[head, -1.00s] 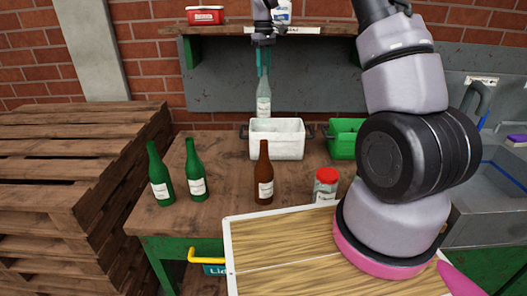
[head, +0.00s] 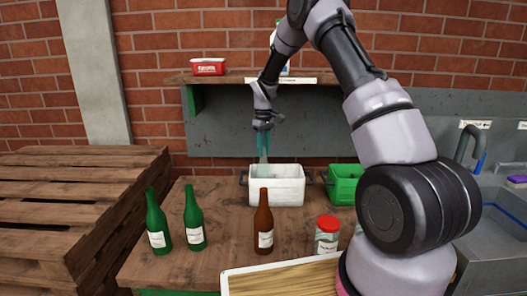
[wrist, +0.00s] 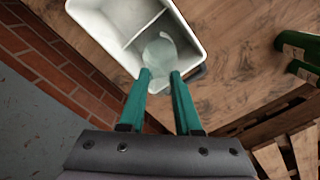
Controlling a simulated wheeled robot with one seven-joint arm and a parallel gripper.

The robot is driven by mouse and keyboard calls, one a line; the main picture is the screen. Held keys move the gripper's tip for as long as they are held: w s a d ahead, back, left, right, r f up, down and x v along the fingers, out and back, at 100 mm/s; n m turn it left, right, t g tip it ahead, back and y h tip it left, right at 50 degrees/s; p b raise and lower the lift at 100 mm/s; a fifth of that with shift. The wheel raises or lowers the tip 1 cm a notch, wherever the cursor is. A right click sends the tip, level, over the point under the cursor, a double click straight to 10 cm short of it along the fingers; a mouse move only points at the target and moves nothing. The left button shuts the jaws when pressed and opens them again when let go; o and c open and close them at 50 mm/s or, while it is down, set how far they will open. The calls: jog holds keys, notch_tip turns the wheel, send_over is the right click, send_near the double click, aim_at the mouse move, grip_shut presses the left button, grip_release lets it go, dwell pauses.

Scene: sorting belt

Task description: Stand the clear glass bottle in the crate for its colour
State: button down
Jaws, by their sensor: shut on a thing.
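The clear glass bottle (head: 263,158) is upright at the left part of the white crate (head: 277,192). Its lower part is hidden behind the crate's front wall. My gripper (head: 263,145) is shut on the bottle's neck, above the crate rim. In the wrist view, the teal fingers (wrist: 160,80) hold the clear bottle (wrist: 160,52) over the near compartment of the white crate (wrist: 95,22), close to its divider. I cannot tell whether the base touches the crate floor.
A green crate (head: 343,185) stands right of the white one. Two green bottles (head: 158,228) (head: 194,220), a brown bottle (head: 263,225) and a red-lidded jar (head: 327,236) stand in front on the table. A shelf (head: 225,79) hangs behind, above the crates.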

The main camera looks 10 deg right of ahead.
jog(key=shift+f, duration=0.3)
jog(key=c, duration=0.6)
grip_release()
